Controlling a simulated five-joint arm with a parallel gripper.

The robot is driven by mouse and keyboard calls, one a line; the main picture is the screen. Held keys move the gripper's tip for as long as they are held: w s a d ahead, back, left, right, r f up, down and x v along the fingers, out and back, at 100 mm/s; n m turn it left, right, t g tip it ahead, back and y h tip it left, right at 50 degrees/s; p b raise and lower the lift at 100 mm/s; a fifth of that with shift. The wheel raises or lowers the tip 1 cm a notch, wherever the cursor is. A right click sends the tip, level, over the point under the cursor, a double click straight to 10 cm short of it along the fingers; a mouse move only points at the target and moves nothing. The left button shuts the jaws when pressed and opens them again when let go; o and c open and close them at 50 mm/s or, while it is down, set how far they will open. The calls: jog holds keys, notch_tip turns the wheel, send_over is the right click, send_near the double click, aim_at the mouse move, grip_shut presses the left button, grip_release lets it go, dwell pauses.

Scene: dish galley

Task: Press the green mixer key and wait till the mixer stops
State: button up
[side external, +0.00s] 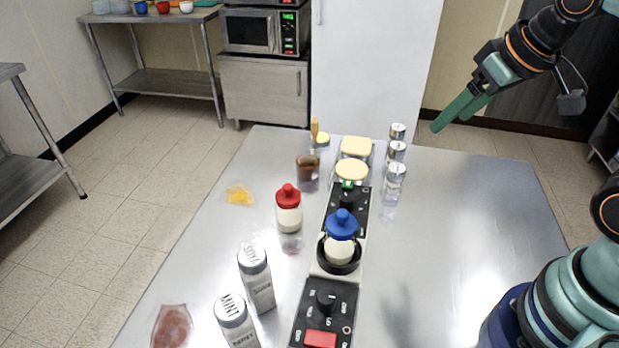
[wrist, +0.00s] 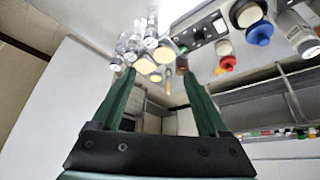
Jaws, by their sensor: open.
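The mixer unit stands lengthwise on the steel table. Its far black panel (side external: 359,216) carries a dark knob (side external: 348,201) and a small green key (side external: 347,185) at the far end. Its near panel (side external: 345,303) has a knob and a red key (side external: 320,339). Whether anything turns cannot be told. My gripper (side external: 450,121) is open and empty, raised to the right of the unit and apart from it. Its two green fingers show spread in the wrist view (wrist: 160,78).
A red-capped bottle (side external: 289,212), a brown cup (side external: 307,172) and labelled shakers (side external: 257,278) stand left of the unit. Several clear jars (side external: 395,185) stand right of its far end. Pale-lidded containers (side external: 351,170) are behind the green key. The right tabletop is clear.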

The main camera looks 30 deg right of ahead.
grip_shut()
dwell(1.4)
